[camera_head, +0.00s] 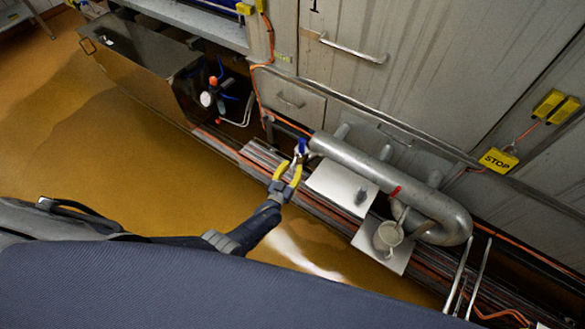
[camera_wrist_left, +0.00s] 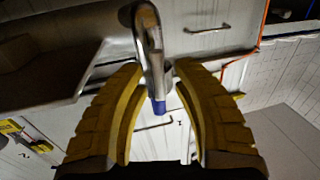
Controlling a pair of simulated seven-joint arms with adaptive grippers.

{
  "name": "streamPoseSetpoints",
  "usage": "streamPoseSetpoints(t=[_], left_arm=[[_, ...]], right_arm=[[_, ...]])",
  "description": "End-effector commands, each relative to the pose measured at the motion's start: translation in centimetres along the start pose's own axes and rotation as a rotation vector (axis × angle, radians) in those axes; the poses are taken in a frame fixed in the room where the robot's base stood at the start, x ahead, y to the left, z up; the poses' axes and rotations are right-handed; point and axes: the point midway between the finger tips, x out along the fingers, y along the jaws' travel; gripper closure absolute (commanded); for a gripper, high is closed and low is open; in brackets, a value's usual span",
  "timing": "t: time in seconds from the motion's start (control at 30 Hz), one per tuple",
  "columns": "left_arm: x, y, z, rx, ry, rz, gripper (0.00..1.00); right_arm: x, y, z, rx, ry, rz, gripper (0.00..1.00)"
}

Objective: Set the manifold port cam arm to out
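A thick grey manifold pipe (camera_head: 365,165) runs along the machine front and bends round at its right end. At its left end is a small metal arm with a blue tip (camera_head: 303,146); I take this for the port cam arm. My left gripper (camera_head: 291,166) has yellow fingers spread apart just below and left of that tip. In the left wrist view the bent shiny arm (camera_wrist_left: 149,45) and its blue tip (camera_wrist_left: 159,107) show between the parted fingers (camera_wrist_left: 158,68). I cannot tell whether a finger touches it. My right gripper is not in view.
White plates (camera_head: 338,186) with metal fittings lie below the pipe, which carries a red band (camera_head: 395,191). Upright metal bars (camera_head: 466,282) stand at the lower right. The yellow-brown floor (camera_head: 130,170) at left is open.

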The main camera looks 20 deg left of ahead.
Motion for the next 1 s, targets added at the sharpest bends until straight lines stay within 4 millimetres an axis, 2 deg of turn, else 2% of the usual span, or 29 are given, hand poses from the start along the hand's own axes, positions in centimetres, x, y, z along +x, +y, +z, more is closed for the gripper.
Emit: streamPoseSetpoints(t=[0.03,0.23,0.77,1.0], left_arm=[[-0.01,0.01,0.00,0.000,0.000,0.000,0.78],[-0.01,0.01,0.01,0.000,0.000,0.000,1.00],[-0.09,-0.11,-0.02,0.000,-0.004,-0.002,1.00],[-0.62,-0.91,-0.13,0.006,-0.039,-0.015,1.00]], right_arm=[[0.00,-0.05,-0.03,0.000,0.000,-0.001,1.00],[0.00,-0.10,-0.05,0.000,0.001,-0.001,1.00],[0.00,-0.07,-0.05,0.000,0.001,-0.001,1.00],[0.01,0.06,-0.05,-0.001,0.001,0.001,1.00]])
